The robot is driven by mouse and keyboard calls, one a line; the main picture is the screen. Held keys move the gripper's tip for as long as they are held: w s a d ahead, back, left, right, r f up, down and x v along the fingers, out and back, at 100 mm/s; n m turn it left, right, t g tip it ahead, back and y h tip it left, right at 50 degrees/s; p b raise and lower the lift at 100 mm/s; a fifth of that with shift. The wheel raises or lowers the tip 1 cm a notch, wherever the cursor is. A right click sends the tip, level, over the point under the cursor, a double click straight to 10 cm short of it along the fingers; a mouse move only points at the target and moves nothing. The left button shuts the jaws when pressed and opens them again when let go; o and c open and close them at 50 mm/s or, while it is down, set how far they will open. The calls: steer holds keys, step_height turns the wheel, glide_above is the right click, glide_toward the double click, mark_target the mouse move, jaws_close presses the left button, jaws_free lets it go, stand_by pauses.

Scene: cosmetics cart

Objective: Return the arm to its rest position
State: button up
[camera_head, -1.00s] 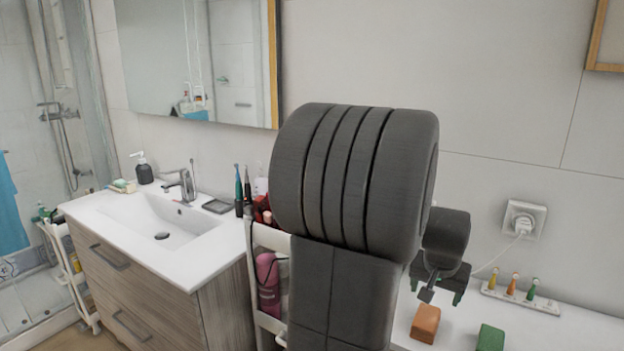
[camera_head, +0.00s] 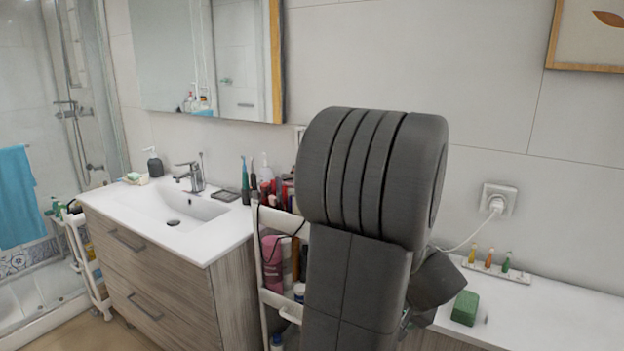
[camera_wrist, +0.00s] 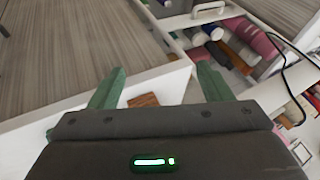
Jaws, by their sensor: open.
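My gripper (camera_wrist: 158,82) is open in the wrist view, with its two green fingers spread apart. No object is held between them. A small part of a brown block (camera_wrist: 143,100) shows beyond the gripper body, between the fingers. In the head view my dark arm fills the middle and hides most of the gripper. The arm stands in front of the cart and the left end of the white counter (camera_head: 570,310).
A green block (camera_head: 465,308) and a small rack (camera_head: 495,268) of coloured items are on the counter. A white cart (camera_head: 272,310) of bottles stands between it and the sink cabinet (camera_head: 150,285). A plugged-in cable (camera_head: 497,200) hangs on the wall.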

steer(key=w+a+f+t+y, duration=0.1)
steer(key=w+a+f+y, duration=0.2)
steer(key=a, duration=0.6)
steer(key=w+a+f+t+y, duration=0.15)
steer(key=a+y, duration=0.25)
steer(key=a, duration=0.5)
steer(key=w+m+t+h, duration=0.3)
steer(key=w+m+t, duration=0.5)
steer(key=w, duration=0.1)
steer(key=shift+w+a+r+h+b, duration=0.3)
steer(key=shift+w+r+b, duration=0.1)
steer(key=shift+t, duration=0.25)
